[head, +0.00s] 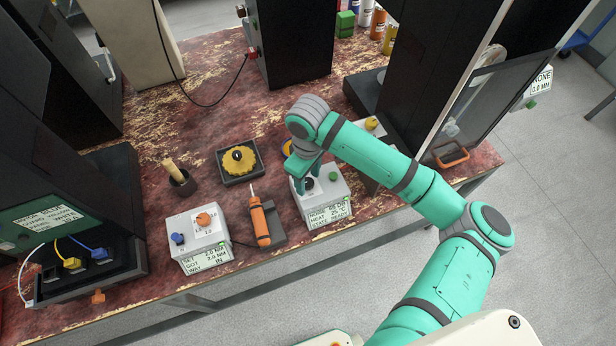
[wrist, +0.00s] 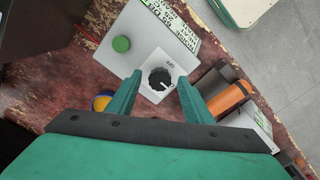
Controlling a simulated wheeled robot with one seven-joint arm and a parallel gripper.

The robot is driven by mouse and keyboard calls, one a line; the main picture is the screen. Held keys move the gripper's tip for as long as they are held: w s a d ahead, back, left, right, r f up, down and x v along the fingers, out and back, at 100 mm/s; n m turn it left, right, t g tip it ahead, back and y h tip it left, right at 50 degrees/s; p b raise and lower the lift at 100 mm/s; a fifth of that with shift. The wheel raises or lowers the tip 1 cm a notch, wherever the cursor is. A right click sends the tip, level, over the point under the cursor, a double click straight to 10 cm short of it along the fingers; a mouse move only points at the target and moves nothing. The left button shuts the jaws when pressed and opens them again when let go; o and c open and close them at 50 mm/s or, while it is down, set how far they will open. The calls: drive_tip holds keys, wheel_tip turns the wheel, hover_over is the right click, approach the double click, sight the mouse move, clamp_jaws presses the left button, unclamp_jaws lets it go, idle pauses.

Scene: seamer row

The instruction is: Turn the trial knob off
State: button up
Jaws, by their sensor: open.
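A black round knob (wrist: 159,80) with a white mark sits on a white plate with small lettering, which seems to include OFF. The mark points to the lower right in the wrist view. The plate is on a white box (head: 340,203) whose display shows a HEAT line and STATE READY. In the head view the knob (head: 308,184) is partly hidden by my gripper. My gripper (wrist: 159,86) is open, one finger on each side of the knob. I cannot tell whether the fingers touch it.
A green button (wrist: 121,44) is on the same box. An orange-handled tool (head: 260,222) lies left of it, beside a white box (head: 199,240) with an orange knob (head: 203,219). A grey tray with a yellow part (head: 239,158) stands behind. A dark cabinet is at right.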

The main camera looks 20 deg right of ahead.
drive_tip(key=shift+c, duration=0.3)
drive_tip(key=c, duration=1)
drive_tip(key=shift+o, duration=0.2)
drive_tip(key=shift+n, duration=0.3)
drive_tip(key=n, duration=0.3)
drive_tip(key=shift+n, duration=0.4)
drive_tip(key=n, duration=0.4)
drive_tip(key=shift+n, duration=0.3)
drive_tip(key=n, duration=0.8)
drive_tip(key=shift+n, duration=0.6)
